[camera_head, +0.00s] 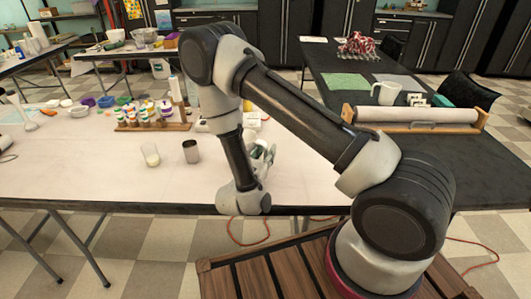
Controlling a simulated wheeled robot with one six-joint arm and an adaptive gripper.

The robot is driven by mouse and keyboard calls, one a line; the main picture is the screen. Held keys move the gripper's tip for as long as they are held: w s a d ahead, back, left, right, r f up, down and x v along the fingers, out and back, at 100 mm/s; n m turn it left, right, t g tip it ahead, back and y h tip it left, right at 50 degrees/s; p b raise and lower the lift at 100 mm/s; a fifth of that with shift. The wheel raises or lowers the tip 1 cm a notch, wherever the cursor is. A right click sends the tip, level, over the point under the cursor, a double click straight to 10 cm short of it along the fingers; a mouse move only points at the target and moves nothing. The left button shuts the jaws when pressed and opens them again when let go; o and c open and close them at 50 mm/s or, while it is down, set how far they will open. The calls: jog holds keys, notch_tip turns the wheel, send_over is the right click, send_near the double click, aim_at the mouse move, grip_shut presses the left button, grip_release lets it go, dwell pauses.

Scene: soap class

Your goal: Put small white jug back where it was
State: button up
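A white jug (387,92) with a handle on its left side stands upright on the dark table at the right. I cannot tell whether it is the small jug of the task. My gripper (264,157) is above the near right part of the pale-topped table, well apart from that jug. My own arm covers much of the gripper. Its fingers are small and unclear, so I cannot tell whether they are open or hold something.
A glass (151,154) with pale contents and a grey metal cup (191,151) stand left of my gripper. Behind them is a wooden rack (152,127) with several small jars. A paper roll (417,114) lies along the dark table's (330,92) front edge. The pale table's (70,180) front left is clear.

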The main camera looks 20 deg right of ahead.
jog(key=shift+r, duration=0.1)
jog(key=shift+s+a, duration=0.15)
jog(key=shift+a, duration=0.05)
jog(key=v, duration=1.1)
jog(key=shift+s+a, duration=0.15)
jog(key=shift+s, duration=0.05)
jog(key=s+d+r+m+g+h, duration=0.2)
jog(key=s+d+r+m+g, duration=0.1)
jog(key=d+r+m+g, duration=1.3)
jog(key=s+d+r+m+t+y, duration=0.2)
jog(key=s+r+m+t+y, duration=0.1)
jog(key=s+r+m+y, duration=0.2)
jog(key=s+d+r+m+t+y, duration=0.3)
jog(key=s+r+m+y, duration=0.3)
jog(key=s+r+y, duration=0.2)
jog(key=s+r, duration=0.2)
jog(key=s, duration=0.1)
jog(key=shift+r+m+t+y, duration=0.2)
jog(key=shift+m+t+y, duration=0.1)
